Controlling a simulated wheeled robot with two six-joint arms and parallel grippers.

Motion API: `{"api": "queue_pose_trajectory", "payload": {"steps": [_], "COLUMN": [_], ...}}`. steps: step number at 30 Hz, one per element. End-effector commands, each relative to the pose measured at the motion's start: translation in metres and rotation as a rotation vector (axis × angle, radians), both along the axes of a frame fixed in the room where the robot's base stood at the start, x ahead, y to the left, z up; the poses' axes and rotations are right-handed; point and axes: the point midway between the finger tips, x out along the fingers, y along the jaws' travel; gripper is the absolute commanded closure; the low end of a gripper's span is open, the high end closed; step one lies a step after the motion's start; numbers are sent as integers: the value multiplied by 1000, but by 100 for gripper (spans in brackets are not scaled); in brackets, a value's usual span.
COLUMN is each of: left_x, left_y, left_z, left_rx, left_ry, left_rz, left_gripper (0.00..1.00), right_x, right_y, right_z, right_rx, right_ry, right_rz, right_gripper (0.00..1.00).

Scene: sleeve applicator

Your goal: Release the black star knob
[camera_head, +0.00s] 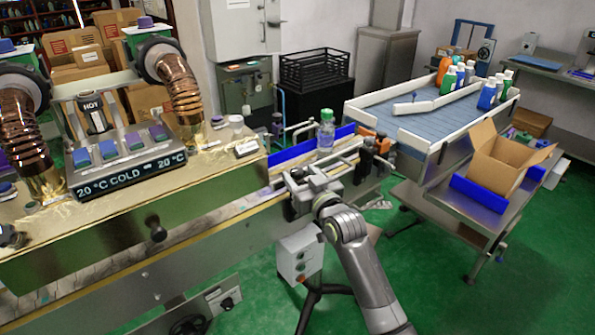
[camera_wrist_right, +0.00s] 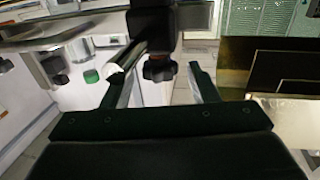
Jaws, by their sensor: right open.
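The black star knob (camera_wrist_right: 160,68) hangs below a dark post in the right wrist view. My right gripper (camera_wrist_right: 160,84) is open, with one finger on each side of the knob and a visible gap to each. In the head view my right gripper (camera_head: 303,188) is at the front edge of the conveyor, below a clear bottle with a green cap (camera_head: 326,132). I cannot pick out this knob there, as the gripper and rail fittings crowd that spot. My left gripper is not in view.
The sleeve applicator (camera_head: 120,160) with copper hoses stands left. A grey control box (camera_head: 299,256) on a stand is below my right gripper. A bottle-filled table (camera_head: 420,125) and an open carton (camera_head: 500,160) are right. Green floor lies open at the front right.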

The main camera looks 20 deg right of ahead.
Motion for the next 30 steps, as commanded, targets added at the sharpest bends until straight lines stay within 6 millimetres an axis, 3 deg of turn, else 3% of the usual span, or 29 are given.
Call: {"api": "queue_pose_trajectory", "payload": {"steps": [6, 18, 27, 30], "left_x": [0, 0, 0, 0], "left_y": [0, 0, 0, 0], "left_z": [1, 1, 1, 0], "left_rx": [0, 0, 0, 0], "left_ry": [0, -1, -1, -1], "left_rz": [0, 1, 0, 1], "left_gripper": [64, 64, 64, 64], "right_x": [19, 23, 23, 23], "right_y": [3, 3, 3, 3], "right_z": [0, 0, 0, 0], "right_rx": [0, -1, -1, -1], "right_ry": [1, 0, 0, 0], "right_rz": [0, -1, -1, 0], "right_gripper": [46, 48, 87, 90]}}
